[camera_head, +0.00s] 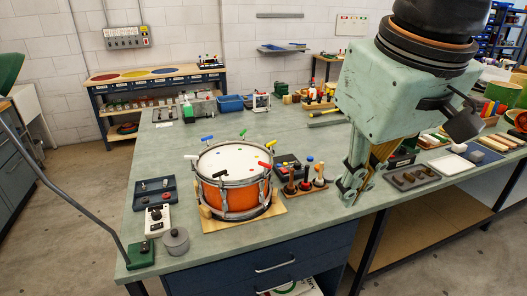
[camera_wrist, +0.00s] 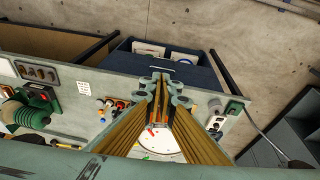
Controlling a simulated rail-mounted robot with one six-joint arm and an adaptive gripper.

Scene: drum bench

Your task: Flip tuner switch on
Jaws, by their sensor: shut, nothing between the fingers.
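A small white box with a black dial and a red part (camera_head: 157,220), which looks like the tuner, lies at the front left of the bench, left of the orange drum (camera_head: 229,199). Its switch is too small to read. My gripper (camera_head: 348,196) hangs over the right half of the bench, well right of the drum and the box. Its fingers are closed together and empty. In the wrist view, the closed fingertips (camera_wrist: 163,82) cover part of the bench, and the drum's white head (camera_wrist: 160,153) shows partly between the fingers.
A grey lidded pot (camera_head: 175,241) and a green block (camera_head: 140,254) stand close to the white box, with a dark tray (camera_head: 155,190) behind it. A rack of knobbed tools (camera_head: 305,184) stands between the drum and my gripper. Bare bench lies behind the drum.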

